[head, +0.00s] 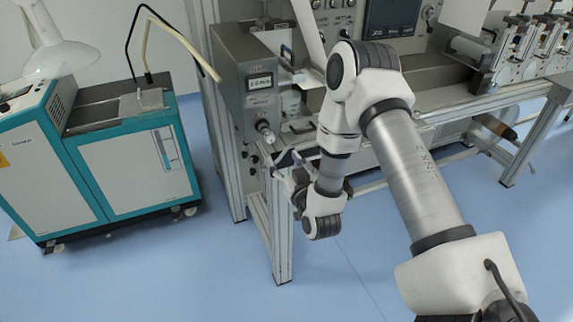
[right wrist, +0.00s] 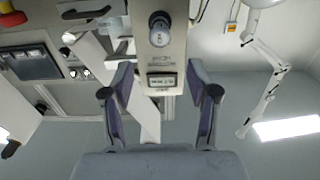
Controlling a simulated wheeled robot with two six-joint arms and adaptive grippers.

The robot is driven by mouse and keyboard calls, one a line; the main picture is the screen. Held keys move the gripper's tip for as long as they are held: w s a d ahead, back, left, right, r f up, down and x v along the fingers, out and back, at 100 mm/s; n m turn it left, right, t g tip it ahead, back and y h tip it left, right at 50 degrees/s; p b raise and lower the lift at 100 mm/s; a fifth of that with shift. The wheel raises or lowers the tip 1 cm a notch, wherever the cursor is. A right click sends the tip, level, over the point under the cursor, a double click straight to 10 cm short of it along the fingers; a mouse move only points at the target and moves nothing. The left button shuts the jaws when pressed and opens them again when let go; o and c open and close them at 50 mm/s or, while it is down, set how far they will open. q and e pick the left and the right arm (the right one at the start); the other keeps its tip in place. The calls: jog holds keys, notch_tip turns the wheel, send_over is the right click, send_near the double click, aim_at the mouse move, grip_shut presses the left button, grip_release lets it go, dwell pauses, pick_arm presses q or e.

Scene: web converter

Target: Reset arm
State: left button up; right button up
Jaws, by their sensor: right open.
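My right arm reaches across the head view from the lower right, bent at the elbow. My right gripper (head: 284,165) is beside the grey control box, just below its round knob (head: 265,128). In the right wrist view the gripper (right wrist: 160,78) has its two fingers spread wide with nothing between them. That view is upside down; the knob (right wrist: 160,30) and small display (right wrist: 161,81) of the box lie beyond the fingers. Whether a finger touches the box cannot be told. My left arm and gripper do not show.
The grey control box (head: 232,45) stands on the converter's metal frame (head: 281,235). The converter's rollers (head: 520,50) extend to the right. A teal and white cabinet (head: 135,170) stands at the left with a lamp (head: 60,58). The blue floor (head: 345,285) is open in front.

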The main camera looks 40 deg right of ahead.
jog(key=shift+v, duration=0.85)
jog(key=shift+s+f, duration=0.1)
jog(key=s+a+f+n+g+y, duration=0.25)
jog(key=s+a+f, duration=0.2)
jog(key=f, duration=0.35)
jog(key=s+a+f+n+g+y, duration=0.1)
jog(key=s+a+f+g+y, duration=0.1)
jog(key=s+a+f+g, duration=0.4)
jog(key=s+f+g, duration=0.3)
jog(key=s, duration=0.3)
jog(key=s+a+f+g, duration=0.1)
jog(key=s+f+g, duration=0.2)
jog(key=s, duration=0.4)
jog(key=s+f+m+g, duration=0.1)
jog(key=s+f+g, duration=0.2)
jog(key=s, duration=0.3)
jog(key=shift+s+a+f, duration=0.2)
jog(key=shift+a+f, duration=0.2)
jog(key=shift+f, duration=0.35)
